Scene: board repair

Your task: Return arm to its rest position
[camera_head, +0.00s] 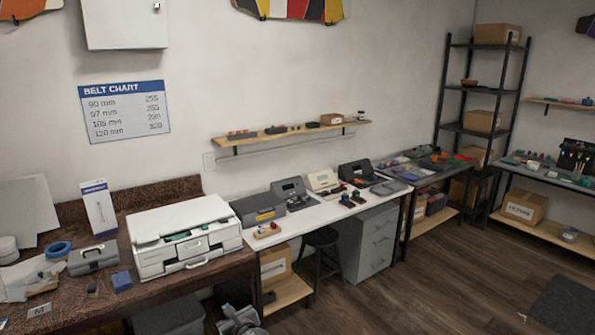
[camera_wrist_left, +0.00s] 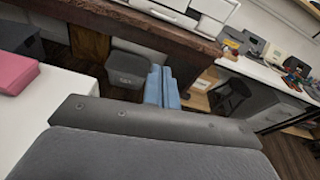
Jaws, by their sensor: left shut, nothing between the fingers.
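My left gripper (camera_head: 240,318) shows at the bottom edge of the head view, in front of the benches and low near the floor. In the left wrist view its two blue-grey fingers (camera_wrist_left: 162,80) lie side by side, shut with nothing between them. The rest of the left arm is out of the head view. My right gripper is in neither view.
The brown bench (camera_head: 75,315) with a white printer (camera_head: 185,235) stands at left. A white table (camera_head: 322,212), black stool (camera_head: 321,240) and drawer cabinet (camera_head: 372,245) are to its right. A grey bin (camera_wrist_left: 132,68) sits under the brown bench. Open floor (camera_head: 440,290) lies at right.

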